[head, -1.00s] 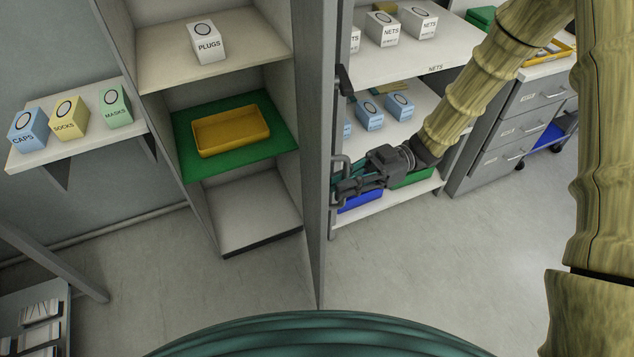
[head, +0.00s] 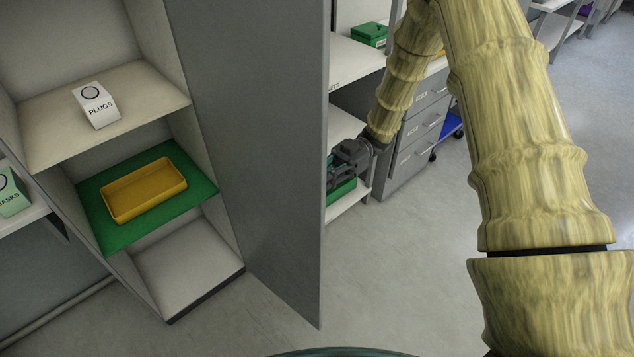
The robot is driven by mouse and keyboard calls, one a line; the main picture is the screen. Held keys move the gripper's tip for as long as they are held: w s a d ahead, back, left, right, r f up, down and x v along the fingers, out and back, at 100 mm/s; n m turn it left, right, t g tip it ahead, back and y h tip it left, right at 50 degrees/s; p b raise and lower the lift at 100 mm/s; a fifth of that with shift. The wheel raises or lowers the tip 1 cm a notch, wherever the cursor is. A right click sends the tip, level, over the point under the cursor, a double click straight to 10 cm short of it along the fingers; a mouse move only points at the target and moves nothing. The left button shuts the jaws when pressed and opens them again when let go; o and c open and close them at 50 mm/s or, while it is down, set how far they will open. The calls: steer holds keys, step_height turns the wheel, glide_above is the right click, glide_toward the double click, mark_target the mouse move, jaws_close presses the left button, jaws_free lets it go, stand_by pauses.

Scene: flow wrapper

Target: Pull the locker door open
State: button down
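The grey locker door (head: 265,150) stands swung open to the right of the locker, its broad face toward me. The locker (head: 205,240) shows its shelves, with a white PLUGS box (head: 96,105) on the upper one and a yellow tray (head: 148,190) on a green mat (head: 101,222) on the middle one. The bottom compartment is empty. My gripper (head: 336,175) is at the far side of the door's free edge. The door hides the handle and probably the fingertips, so I cannot tell whether the fingers are closed on it.
A white shelf unit (head: 350,52) with a green box (head: 369,35) stands behind the door. A grey drawer cabinet (head: 418,130) is to its right. A MASKS box (head: 10,193) is at the left edge.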

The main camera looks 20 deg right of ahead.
steer(key=c, duration=1.5)
jaws_free()
steer(key=v, duration=1.2)
